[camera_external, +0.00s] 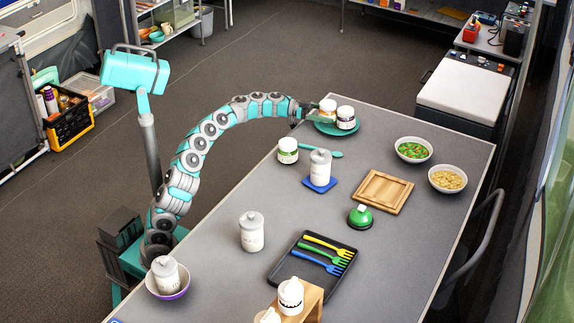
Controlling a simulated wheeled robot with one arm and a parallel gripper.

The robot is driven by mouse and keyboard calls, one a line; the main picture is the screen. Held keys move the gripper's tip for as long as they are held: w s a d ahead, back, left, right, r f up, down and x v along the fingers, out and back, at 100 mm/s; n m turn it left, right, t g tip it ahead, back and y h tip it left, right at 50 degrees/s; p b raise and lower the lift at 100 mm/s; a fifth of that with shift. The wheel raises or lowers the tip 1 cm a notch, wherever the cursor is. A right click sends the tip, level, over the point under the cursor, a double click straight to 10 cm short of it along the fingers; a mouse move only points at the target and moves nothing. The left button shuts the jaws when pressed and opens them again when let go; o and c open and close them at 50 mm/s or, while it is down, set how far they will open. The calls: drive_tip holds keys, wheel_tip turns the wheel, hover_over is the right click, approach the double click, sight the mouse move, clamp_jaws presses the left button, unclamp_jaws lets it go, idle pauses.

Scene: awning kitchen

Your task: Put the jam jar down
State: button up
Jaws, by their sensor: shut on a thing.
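My gripper (316,110) is at the far left end of the table, shut on a small white jar with a pale lid (327,106), which I take to be the jam jar. The jar is at the teal plate (324,130), close beside a second white-lidded jar with a dark label (346,118). I cannot tell whether the held jar touches the plate, as its lower part is partly hidden by the gripper. A third jar with a green label (288,151) stands on the table nearer the camera.
A teal spoon (325,154) lies near the plate. A wooden board (382,192), a green-topped bell-like object (360,217) and two food bowls (414,149) are to the right. Bare table surrounds the plate's right side.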

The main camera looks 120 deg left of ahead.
drive_tip(key=shift+f, duration=0.25)
drive_tip(key=shift+f+b, duration=0.2)
drive_tip(key=shift+b, duration=0.1)
drive_tip(key=o, duration=1.6)
drive_tip(key=shift+r, duration=0.1)
drive_tip(key=shift+r+p, duration=0.15)
drive_tip(key=shift+p, duration=0.2)
drive_tip(key=shift+s+b, duration=0.3)
drive_tip(key=shift+b, duration=0.1)
drive_tip(key=shift+b+v, duration=3.45)
drive_tip(key=shift+v, duration=2.35)
drive_tip(key=shift+w, duration=0.1)
